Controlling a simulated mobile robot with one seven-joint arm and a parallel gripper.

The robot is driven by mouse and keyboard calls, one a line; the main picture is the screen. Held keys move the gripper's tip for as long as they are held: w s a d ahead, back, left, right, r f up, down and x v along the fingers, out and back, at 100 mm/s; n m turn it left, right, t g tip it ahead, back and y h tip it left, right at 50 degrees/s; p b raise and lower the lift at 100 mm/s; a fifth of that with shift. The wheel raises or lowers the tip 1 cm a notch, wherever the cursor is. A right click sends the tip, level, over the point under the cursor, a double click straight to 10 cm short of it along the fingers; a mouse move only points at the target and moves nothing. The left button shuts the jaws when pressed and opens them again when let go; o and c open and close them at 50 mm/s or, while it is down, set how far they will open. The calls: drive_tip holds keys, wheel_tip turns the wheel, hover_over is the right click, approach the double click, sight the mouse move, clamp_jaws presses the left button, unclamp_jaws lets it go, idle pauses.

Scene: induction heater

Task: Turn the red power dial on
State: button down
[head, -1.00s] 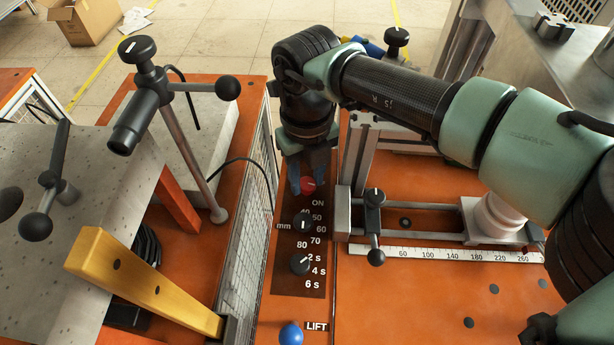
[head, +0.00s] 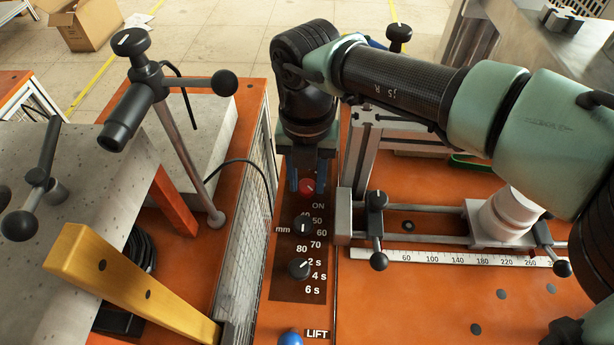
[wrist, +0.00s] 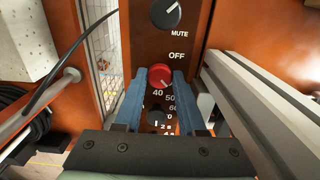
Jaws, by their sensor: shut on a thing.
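The red power dial (head: 306,186) sits on the dark control panel, just above the ON label. In the wrist view the red dial (wrist: 160,76) is between my two blue fingertips, below the OFF label. A small pale mark shows at its lower right edge. My gripper (head: 307,189) reaches down from above and is shut on the dial, one finger on each side. My gripper (wrist: 159,80) hides the ON label in the wrist view.
Below the red dial are a black mm dial (head: 303,224), a black seconds dial (head: 299,268) and a blue LIFT knob (head: 290,338). A wire mesh guard (head: 246,235) stands to the left. A metal rail with a black clamp handle (head: 377,228) is close on the right.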

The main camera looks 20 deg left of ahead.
sight(307, 185)
drive_tip(key=shift+r, duration=0.1)
drive_tip(key=c, duration=0.5)
unclamp_jaws()
wheel_tip(307, 185, up, 13)
idle(0.6)
